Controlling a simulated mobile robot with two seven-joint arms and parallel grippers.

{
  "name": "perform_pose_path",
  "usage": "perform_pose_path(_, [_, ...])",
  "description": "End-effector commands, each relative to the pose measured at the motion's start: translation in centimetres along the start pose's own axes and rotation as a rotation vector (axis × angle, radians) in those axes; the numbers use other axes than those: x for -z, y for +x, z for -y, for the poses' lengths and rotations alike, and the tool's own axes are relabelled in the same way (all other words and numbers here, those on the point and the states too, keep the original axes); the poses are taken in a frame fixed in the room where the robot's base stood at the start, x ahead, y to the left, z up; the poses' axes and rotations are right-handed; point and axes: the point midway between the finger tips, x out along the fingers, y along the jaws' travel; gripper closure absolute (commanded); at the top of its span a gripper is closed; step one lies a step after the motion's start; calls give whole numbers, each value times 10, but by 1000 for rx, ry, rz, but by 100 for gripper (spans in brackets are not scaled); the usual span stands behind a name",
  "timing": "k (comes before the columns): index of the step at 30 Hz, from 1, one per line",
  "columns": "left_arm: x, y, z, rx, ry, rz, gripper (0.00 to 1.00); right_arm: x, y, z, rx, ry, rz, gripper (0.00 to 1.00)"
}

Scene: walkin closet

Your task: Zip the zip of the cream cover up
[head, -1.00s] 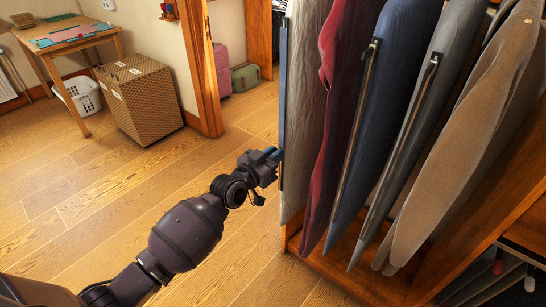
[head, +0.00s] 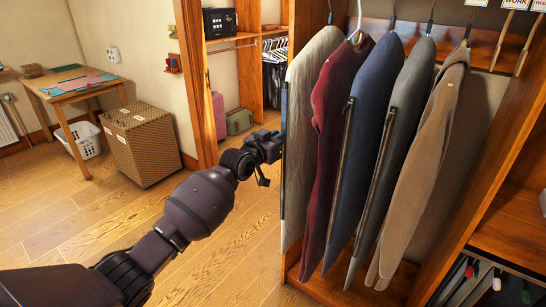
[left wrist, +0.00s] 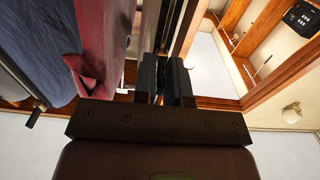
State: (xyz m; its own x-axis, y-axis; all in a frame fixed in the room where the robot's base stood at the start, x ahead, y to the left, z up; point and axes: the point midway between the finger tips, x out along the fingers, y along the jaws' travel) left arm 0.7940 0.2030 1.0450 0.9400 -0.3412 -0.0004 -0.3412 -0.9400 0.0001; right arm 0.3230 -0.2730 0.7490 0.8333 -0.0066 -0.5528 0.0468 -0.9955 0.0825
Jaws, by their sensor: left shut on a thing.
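The cream cover (head: 308,120) hangs leftmost in the row of garment covers. Its dark zip strip (head: 283,190) runs down its left edge. My left gripper (head: 278,142) is at this edge, around the upper middle of the strip. In the left wrist view its two fingers (left wrist: 168,78) are close together at the dark strip. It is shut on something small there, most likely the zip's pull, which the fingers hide. I cannot tell how far the zip is closed. My right gripper is not in view.
A maroon cover (head: 335,125), a blue cover (head: 372,120), a grey cover (head: 408,110) and a brown cover (head: 432,150) hang to the right. A patterned box (head: 140,145) and a small table (head: 75,88) stand at the left. The floor between is clear.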

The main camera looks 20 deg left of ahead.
Motion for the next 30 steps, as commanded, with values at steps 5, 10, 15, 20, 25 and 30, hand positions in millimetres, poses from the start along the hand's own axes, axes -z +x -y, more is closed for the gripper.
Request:
perform_pose_path(5, [64, 0, 0, 0, 4, -11, 100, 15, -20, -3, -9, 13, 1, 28])
perform_pose_path(10, [97, 0, 0, 0, 3, -6, 100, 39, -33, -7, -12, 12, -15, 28])
perform_pose_path(15, [121, 0, 0, 0, 2, -3, 100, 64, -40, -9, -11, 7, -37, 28])
perform_pose_path(20, [135, 0, 0, 0, 1, -1, 100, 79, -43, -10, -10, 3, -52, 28])
perform_pose_path(25, [141, 0, 0, 0, 0, 0, 100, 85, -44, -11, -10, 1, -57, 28])
perform_pose_path(30, [142, 0, 0, 0, 0, -1, 100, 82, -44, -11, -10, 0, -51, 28])
